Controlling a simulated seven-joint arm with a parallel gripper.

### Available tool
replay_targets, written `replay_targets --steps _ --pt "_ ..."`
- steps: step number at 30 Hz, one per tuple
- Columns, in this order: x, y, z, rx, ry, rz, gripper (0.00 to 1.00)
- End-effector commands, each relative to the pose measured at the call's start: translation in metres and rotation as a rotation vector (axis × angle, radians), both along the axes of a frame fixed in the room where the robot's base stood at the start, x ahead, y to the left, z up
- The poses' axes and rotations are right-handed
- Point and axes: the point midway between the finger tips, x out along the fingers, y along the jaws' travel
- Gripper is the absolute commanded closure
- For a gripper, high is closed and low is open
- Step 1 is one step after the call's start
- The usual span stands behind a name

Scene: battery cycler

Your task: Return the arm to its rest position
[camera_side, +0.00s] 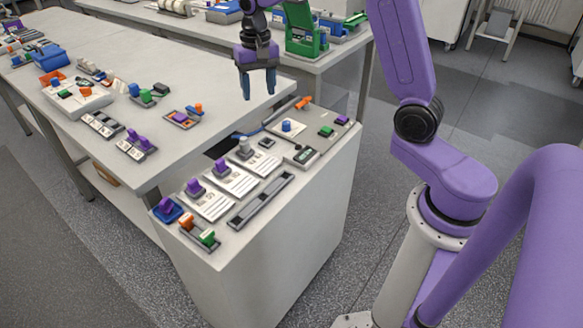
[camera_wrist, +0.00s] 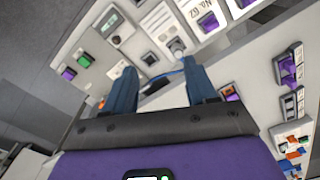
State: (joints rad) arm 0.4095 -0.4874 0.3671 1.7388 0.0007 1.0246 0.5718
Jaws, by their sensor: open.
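My gripper (camera_side: 259,84) hangs above the far end of the white cabinet, fingers pointing down. Its two blue fingers are apart with nothing between them. In the wrist view the open fingers of my gripper (camera_wrist: 163,88) show a blue cable and part of the cabinet top far beyond them. The white cabinet (camera_side: 300,218) carries the cycler parts on its top. My gripper is clear of all of them and touches nothing.
White modules with purple blocks (camera_side: 222,168) line the cabinet top, with a dark slotted rail (camera_side: 261,199) in front. A blue knob (camera_side: 287,126) stands on a panel farther back. The long table (camera_side: 215,90) on the left holds trays and small parts. A green machine (camera_side: 305,35) stands behind.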

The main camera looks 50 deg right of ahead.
Motion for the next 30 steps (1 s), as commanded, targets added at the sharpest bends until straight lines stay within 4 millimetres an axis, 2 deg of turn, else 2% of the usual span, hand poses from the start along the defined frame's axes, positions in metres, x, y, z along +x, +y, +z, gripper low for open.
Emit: replay_targets --steps 1,6,15,22,30 --pt "-0.012 0.014 0.004 0.000 -0.003 0.072 0.43" --pt "-0.055 0.052 0.011 0.000 -0.005 0.309 0.43" --pt "-0.146 0.094 0.017 0.000 -0.012 0.730 0.43" --pt "-0.220 0.102 0.016 0.000 -0.016 1.053 0.43" --pt "-0.299 0.090 0.008 0.001 -0.022 1.410 0.43"
